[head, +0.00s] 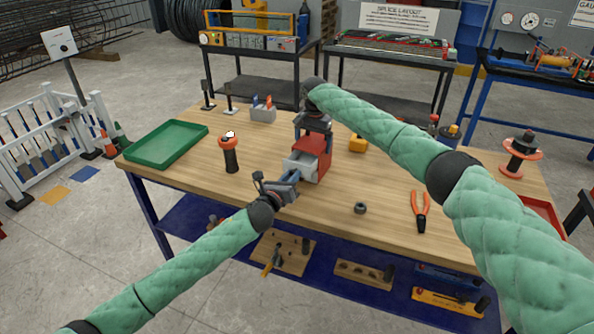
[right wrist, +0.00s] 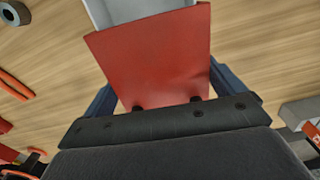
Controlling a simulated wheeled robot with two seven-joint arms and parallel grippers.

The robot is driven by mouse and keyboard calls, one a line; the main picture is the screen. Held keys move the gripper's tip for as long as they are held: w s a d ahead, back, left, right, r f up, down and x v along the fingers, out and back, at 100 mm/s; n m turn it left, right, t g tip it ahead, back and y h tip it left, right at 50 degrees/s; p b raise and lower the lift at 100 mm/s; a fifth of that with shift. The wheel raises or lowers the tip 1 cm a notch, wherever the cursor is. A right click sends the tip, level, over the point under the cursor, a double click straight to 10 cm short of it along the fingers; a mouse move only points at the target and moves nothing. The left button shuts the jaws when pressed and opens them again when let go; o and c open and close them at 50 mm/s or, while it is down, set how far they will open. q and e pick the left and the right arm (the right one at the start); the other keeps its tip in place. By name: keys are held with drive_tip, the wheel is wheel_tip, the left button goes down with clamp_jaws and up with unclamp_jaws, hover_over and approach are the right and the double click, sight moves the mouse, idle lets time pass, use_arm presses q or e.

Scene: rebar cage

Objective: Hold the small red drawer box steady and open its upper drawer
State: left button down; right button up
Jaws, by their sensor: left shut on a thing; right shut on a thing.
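The small red drawer box (head: 322,150) stands on the workbench near the middle. My right gripper (head: 314,130) comes down on it from above. In the right wrist view its blue fingers lie along two opposite sides of the red box top (right wrist: 155,60). A light grey drawer (head: 299,164) sticks out of the front of the box, and its open inside shows. It also shows beyond the red top in the right wrist view (right wrist: 130,10). My left gripper (head: 284,186) is shut at the drawer's front; its handle is hidden by the fingers.
A black-and-orange flashlight-like tool (head: 230,153) stands left of the box, with a green tray (head: 166,144) farther left. A dark ring (head: 360,208) and orange-handled pliers (head: 420,210) lie to the right. A yellow object (head: 357,143) sits behind right. Bare wood lies between them.

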use_arm(q)
drive_tip(key=shift+v, duration=0.85)
drive_tip(key=c, duration=1.3)
unclamp_jaws()
drive_tip(key=shift+o, duration=0.2)
drive_tip(key=v, duration=1.2)
drive_tip(key=shift+a, duration=0.15)
